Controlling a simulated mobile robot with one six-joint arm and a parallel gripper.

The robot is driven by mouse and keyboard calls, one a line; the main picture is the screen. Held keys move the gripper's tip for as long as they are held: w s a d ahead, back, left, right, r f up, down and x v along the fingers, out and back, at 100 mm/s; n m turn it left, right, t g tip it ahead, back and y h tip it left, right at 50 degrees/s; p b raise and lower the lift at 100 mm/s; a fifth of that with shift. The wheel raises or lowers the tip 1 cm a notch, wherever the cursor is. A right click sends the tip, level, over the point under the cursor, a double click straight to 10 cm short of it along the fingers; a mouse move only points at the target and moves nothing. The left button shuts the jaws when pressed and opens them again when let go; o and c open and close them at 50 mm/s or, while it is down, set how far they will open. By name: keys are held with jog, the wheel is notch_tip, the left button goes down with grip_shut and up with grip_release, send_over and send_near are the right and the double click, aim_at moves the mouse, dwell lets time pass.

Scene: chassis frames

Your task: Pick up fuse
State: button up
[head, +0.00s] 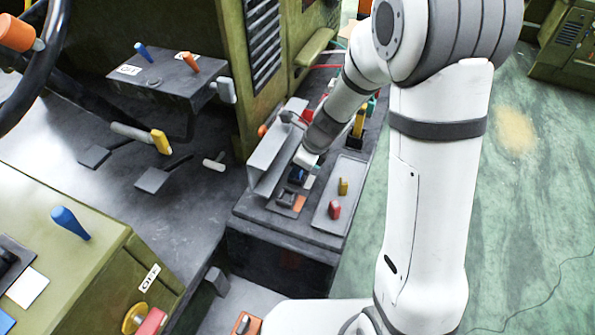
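A red fuse-like piece (334,210) and a yellow one (343,186) stand on a light grey plate (326,222) on the dark ledge. A small blue piece (297,174) sits left of the plate, just below my gripper (305,161). I cannot tell which of these is the fuse of the task. My gripper points down over the ledge, between a grey open metal cover and the plate. Its fingertips are small and partly hidden, so whether they are open or touch the blue piece is unclear.
The grey metal cover (268,158) rises close on the left of my gripper. A small orange piece (299,203) lies in front. A yellow-and-black part (358,122) and red and teal parts stand behind. The green floor (525,230) on the right is clear.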

jog(key=c, duration=0.6)
jog(key=shift+r, duration=0.5)
jog(key=r, duration=0.1)
jog(key=r+p, duration=0.1)
jog(key=shift+s+a+r, duration=0.1)
jog(key=shift+s+r, duration=0.2)
jog(key=shift+r, duration=0.05)
jog(key=s+a+b, duration=0.1)
jog(key=s+a, duration=0.2)
jog(key=s, duration=0.5)
jog(key=s+a+b, duration=0.1)
jog(key=s+a, duration=0.2)
jog(key=s, duration=0.4)
jog(key=shift+s+a, duration=0.3)
jog(key=shift+s, duration=0.1)
